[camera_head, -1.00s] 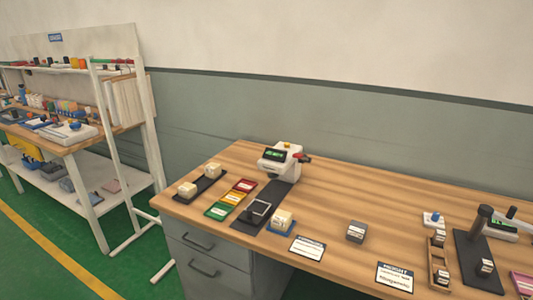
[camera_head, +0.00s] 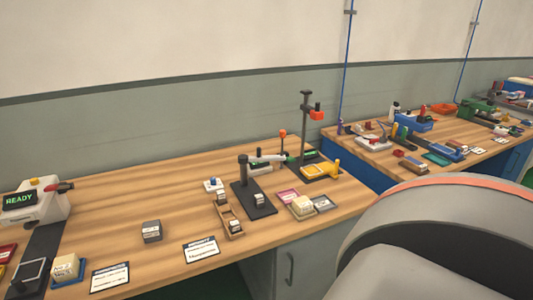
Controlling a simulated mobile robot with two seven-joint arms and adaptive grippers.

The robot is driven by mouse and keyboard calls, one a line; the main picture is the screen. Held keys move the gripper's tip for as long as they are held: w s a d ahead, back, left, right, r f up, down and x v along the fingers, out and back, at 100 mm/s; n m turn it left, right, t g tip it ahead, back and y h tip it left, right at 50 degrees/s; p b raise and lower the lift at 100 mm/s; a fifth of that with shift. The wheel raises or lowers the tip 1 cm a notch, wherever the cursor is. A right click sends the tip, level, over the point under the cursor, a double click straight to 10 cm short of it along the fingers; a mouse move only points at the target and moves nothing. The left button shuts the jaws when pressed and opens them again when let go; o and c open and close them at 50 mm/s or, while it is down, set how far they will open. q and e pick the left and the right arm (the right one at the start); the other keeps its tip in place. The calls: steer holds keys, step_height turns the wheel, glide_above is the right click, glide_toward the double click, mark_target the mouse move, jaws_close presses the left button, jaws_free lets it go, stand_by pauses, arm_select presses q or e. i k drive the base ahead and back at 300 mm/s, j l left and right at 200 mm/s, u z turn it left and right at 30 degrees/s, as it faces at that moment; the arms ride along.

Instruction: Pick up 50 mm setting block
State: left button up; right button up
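Several small labelled blocks are on the wooden bench (camera_head: 120,205), but their markings are too small to read, so I cannot tell which is the 50 mm setting block. A wooden holder (camera_head: 236,236) near the bench's middle carries small light blocks with dark sides (camera_head: 222,198). Another such block (camera_head: 259,198) sits on the black base of a stand (camera_head: 245,180) just right of the holder. A dark grey block (camera_head: 151,231) stands alone on the bench, left of the holder. Neither gripper is in view.
A device reading READY (camera_head: 30,205) stands at the far left. A pale block (camera_head: 66,268) sits by a white card (camera_head: 110,278). A second card (camera_head: 201,249) lies near the front edge. A tall black stand (camera_head: 305,130) is at the back right. Another bench (camera_head: 385,162) lies beyond.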

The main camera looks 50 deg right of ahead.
mark_target(259, 198)
steer(key=z, duration=1.6)
